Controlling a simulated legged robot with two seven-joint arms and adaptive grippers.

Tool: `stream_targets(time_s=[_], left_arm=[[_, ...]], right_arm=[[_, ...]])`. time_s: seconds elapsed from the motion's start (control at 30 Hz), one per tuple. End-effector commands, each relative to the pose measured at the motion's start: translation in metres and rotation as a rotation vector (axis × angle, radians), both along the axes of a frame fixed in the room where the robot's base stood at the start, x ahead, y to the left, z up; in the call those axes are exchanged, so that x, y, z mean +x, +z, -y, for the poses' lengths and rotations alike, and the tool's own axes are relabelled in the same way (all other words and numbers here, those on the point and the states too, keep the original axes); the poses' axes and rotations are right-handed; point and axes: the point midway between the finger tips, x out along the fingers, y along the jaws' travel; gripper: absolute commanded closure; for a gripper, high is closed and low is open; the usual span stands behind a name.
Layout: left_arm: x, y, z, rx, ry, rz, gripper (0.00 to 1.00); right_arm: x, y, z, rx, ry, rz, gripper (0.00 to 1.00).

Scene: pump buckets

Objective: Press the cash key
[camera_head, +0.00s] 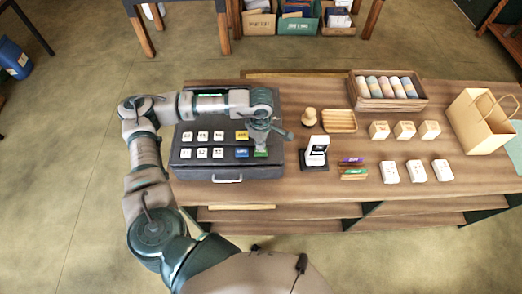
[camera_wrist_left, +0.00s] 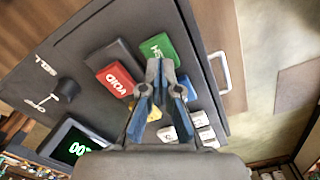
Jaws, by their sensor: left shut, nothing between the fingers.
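The dark cash register (camera_head: 205,169) stands at the left of the wooden counter. Its green key (camera_head: 261,153) is at the front right of the key area; in the left wrist view the green key (camera_wrist_left: 158,46) bears white letters I cannot read clearly. No label legibly reads cash. My left gripper (camera_head: 262,143) is shut and empty, pointing down over the green key. In the left wrist view its fingertips (camera_wrist_left: 160,68) overlap the key's near edge; I cannot tell whether they touch it. My right gripper is not in view.
The red VOID key (camera_wrist_left: 117,85), yellow key (camera_head: 241,135) and blue key (camera_head: 241,152) are close by. Several white keys lie to the left. A white card terminal (camera_head: 316,150) and a wooden stamp (camera_head: 309,116) stand to the right of the register.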

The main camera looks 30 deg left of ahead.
Motion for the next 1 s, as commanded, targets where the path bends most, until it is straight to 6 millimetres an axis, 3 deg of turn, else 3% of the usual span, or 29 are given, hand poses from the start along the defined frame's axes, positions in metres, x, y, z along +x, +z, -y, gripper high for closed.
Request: stream_targets(time_s=[1.0], left_arm=[[-0.0001, -0.0085, 0.0, 0.0, 0.0, 0.0, 1.0]], right_arm=[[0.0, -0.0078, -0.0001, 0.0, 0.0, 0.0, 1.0]])
